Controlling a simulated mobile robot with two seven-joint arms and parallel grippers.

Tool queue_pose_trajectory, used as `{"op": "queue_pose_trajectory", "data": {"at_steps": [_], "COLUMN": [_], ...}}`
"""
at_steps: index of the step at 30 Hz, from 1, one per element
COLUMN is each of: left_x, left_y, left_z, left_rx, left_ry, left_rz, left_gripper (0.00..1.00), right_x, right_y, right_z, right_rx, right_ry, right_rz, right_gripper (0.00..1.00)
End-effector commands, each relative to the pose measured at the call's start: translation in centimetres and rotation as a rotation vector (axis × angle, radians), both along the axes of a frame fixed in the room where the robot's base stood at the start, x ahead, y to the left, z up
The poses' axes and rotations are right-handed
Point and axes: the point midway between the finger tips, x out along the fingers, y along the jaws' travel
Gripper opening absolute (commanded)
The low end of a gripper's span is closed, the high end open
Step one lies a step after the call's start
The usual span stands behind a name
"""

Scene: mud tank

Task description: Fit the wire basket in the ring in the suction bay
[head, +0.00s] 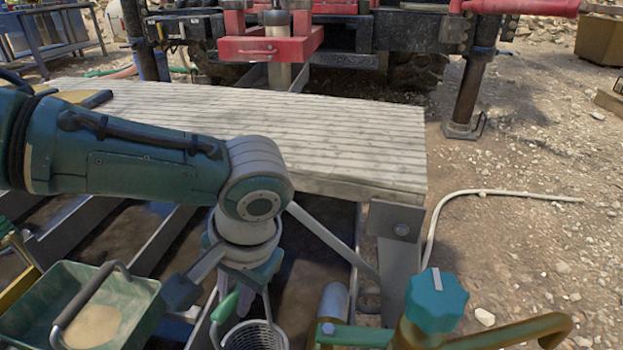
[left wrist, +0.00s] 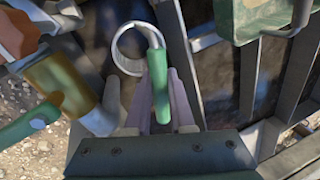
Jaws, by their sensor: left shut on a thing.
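The wire basket (head: 255,336) is at the bottom edge of the head view, a pale round mesh cup with a green handle (head: 226,306). My left gripper (head: 254,302) points down over it. In the left wrist view, the gripper (left wrist: 161,82) is shut on the green handle (left wrist: 160,88), and the basket's round rim (left wrist: 117,48) shows beyond the fingertips. The basket's lower part is cut off in the head view. I cannot make out the suction bay ring for certain. My right gripper is not in view.
A green tub (head: 140,312) with a handle and sandy contents stands at the left. A brass pipe with a teal knob (head: 436,300) and a green lever (head: 355,335) stand to the right of the basket. A slatted deck (head: 330,150) lies behind, above metal framing.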

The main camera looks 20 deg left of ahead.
Motion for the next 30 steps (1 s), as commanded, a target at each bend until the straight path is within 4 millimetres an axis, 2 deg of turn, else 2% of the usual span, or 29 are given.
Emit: {"op": "queue_pose_trajectory", "data": {"at_steps": [20,21,30], "left_x": [-0.01,0.0,0.0], "left_y": [-0.03,-0.03,-0.02], "left_z": [-1.07,-1.08,-1.03], "left_rx": [0.0,0.0,0.0], "left_ry": [0.0,0.0,0.0], "left_rz": [-0.001,-0.001,-0.001], "left_gripper": [0.0,0.23,0.56], "right_x": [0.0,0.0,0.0], "right_y": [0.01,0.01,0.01], "right_z": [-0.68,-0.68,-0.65], "right_rx": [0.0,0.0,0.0], "right_ry": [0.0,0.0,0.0], "right_rz": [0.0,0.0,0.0], "right_gripper": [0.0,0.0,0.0]}}
